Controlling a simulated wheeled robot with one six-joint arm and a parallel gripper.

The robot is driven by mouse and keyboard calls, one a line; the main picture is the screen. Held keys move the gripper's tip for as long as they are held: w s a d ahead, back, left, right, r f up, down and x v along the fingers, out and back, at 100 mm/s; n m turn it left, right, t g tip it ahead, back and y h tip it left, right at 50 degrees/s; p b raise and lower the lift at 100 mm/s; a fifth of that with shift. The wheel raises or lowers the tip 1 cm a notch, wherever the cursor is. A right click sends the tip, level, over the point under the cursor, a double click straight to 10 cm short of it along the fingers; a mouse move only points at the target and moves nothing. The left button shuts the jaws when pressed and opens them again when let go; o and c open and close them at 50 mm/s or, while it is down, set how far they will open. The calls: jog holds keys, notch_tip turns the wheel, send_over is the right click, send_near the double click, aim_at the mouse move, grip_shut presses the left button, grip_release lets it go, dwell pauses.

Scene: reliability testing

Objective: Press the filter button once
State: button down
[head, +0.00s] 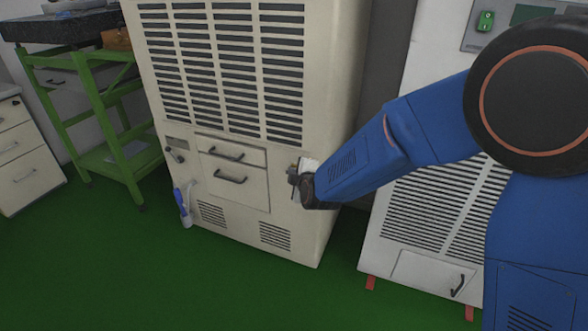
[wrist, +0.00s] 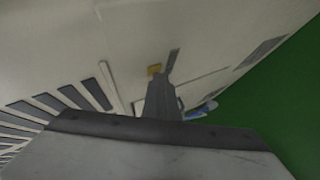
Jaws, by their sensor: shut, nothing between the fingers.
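The beige cabinet (head: 240,60) stands in the middle of the head view, with a vented front and a small drawer panel. My gripper (head: 294,180) is shut and empty, close in front of the cabinet's lower right part. In the wrist view my gripper (wrist: 168,85) points at the cabinet's pale face. A small yellow piece (wrist: 153,70) lies just left of the fingers there; a yellowish bit (head: 292,169) also shows at the gripper in the head view. I cannot tell whether it is the filter button, or whether the fingers touch anything.
Two dark handles (head: 230,180) are on the cabinet's panel. A blue and white bottle (head: 184,205) is at its lower left. A white cabinet (head: 425,215) with a green switch (head: 486,20) stands at right. A green trolley (head: 95,115) stands at left. The green floor (head: 200,285) in front is clear.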

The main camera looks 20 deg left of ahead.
jog(key=shift+s, duration=0.75)
jog(key=shift+s+a, duration=0.2)
jog(key=shift+s, duration=2.35)
jog(key=s+d+r+m+g+h, duration=0.1)
jog(key=d+r+m, duration=0.25)
jog(key=d, duration=0.65)
jog(key=s+d+r+m+g+h, duration=0.1)
jog(key=d+r+m, duration=0.25)
jog(key=d, duration=0.65)
jog(key=s+d+r+m+h, duration=0.1)
jog(key=s+d+r+m, duration=0.2)
jog(key=d, duration=0.7)
jog(key=s+d+m+g+h, duration=0.3)
jog(key=s+d+m, duration=0.8)
jog(key=s+d, duration=1.1)
jog(key=shift+s+d+r+g+h, duration=0.35)
jog(key=shift+d+h, duration=0.35)
jog(key=shift+d, duration=0.45)
